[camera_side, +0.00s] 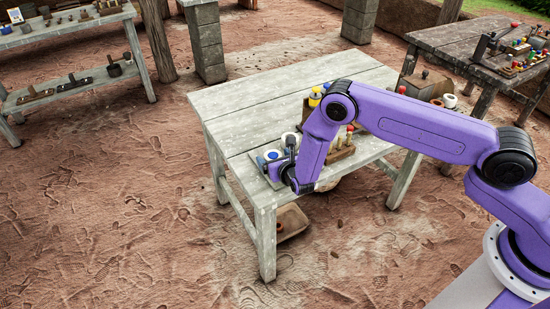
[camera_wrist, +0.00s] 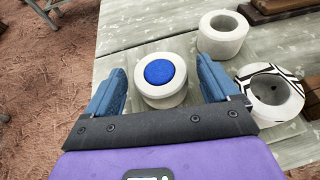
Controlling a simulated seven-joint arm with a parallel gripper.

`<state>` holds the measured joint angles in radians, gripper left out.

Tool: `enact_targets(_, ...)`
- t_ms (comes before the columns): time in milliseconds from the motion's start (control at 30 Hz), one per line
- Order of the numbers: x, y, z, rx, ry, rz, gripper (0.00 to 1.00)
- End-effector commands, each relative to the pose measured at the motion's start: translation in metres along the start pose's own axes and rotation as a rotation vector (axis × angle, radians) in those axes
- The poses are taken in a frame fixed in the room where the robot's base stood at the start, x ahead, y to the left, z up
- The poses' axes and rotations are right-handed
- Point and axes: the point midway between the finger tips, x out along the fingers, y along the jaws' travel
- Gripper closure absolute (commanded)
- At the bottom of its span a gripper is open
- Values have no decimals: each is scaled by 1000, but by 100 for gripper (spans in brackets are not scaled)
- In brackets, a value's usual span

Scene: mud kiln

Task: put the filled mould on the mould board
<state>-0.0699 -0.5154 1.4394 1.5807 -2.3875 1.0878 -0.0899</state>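A white round mould with a blue filling (camera_wrist: 160,96) stands upright on a pale grey surface in the wrist view. Its blue top also shows in the side view (camera_side: 272,154), near the table's front left corner. My gripper (camera_wrist: 161,66) is open, with one blue finger on each side of this mould and a visible gap at both sides. In the side view my gripper (camera_side: 277,168) is low at the table edge, partly covering the mould. A thin pale board (camera_wrist: 113,72) seems to lie under the moulds; I cannot tell whether it is the mould board.
An empty white ring mould (camera_wrist: 223,47) stands behind right, and a black-and-white patterned ring (camera_wrist: 281,94) stands right of my gripper. Dark wooden blocks (camera_wrist: 285,8) lie at the top right. The table's (camera_side: 250,100) far left part is clear.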

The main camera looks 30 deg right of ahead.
Motion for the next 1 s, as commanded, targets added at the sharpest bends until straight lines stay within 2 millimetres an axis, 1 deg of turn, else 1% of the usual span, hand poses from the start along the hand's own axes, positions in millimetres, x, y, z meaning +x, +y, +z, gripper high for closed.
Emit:
enact_targets(267,-1,0,2,0,0,0,12)
enact_targets(367,-6,1,3,-1,1,1,12)
enact_targets(467,-17,1,2,-2,1,0,12)
enact_targets(567,-32,1,3,-3,1,2,12)
enact_targets(800,-75,1,2,-3,1,2,12)
enact_targets(1000,-106,1,2,-3,1,3,12)
